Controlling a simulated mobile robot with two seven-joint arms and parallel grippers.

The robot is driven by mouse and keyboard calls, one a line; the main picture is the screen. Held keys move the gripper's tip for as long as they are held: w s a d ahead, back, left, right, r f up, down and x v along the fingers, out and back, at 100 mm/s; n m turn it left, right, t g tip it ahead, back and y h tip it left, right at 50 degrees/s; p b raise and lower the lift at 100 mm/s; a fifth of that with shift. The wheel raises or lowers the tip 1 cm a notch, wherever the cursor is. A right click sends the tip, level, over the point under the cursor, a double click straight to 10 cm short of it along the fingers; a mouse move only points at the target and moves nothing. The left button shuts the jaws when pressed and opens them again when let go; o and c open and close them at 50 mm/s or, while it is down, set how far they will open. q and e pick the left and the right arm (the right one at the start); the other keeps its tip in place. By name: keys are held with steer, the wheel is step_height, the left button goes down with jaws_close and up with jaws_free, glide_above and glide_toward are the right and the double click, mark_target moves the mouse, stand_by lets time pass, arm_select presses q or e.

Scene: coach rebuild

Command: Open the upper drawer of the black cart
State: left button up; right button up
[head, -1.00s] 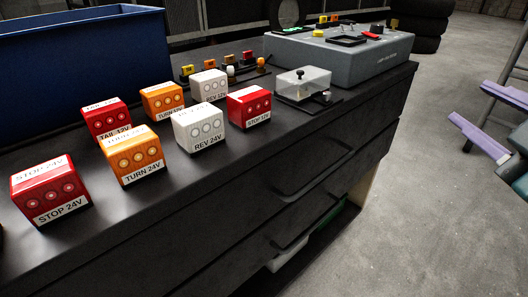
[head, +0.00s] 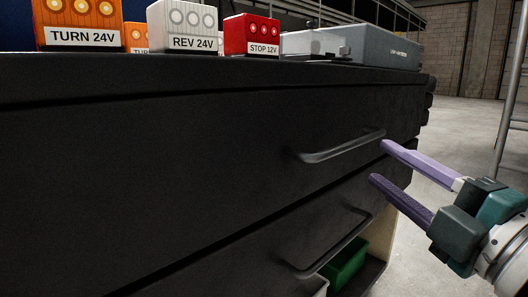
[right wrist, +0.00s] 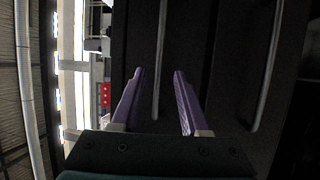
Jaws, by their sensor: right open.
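The black cart (head: 150,170) fills the head view, with its upper drawer front (head: 200,140) flush and shut. The upper drawer's bar handle (head: 345,147) sits toward the front's right side. My right gripper (head: 379,162) is open and empty, its purple fingers pointing left at the handle's right end. In the right wrist view, the upper handle (right wrist: 159,60) runs as a bar between the lines of the two fingers (right wrist: 160,74). I cannot tell whether the fingertips reach around it; no contact shows. My left gripper is not in view.
The lower drawer's handle (head: 325,250) is below, also in the right wrist view (right wrist: 268,70). An open bay with a green bin (head: 345,265) lies underneath. Labelled boxes (head: 195,28) and a grey case (head: 375,47) stand on top. A ladder (head: 510,90) stands right; floor there is clear.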

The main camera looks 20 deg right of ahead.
mark_target(356, 146)
steer(key=w, duration=0.2)
steer(key=w+r, duration=0.1)
steer(key=w, duration=0.5)
steer(key=shift+r, duration=0.25)
jaws_close()
steer(key=shift+s+d+f, duration=0.1)
stand_by(0.9)
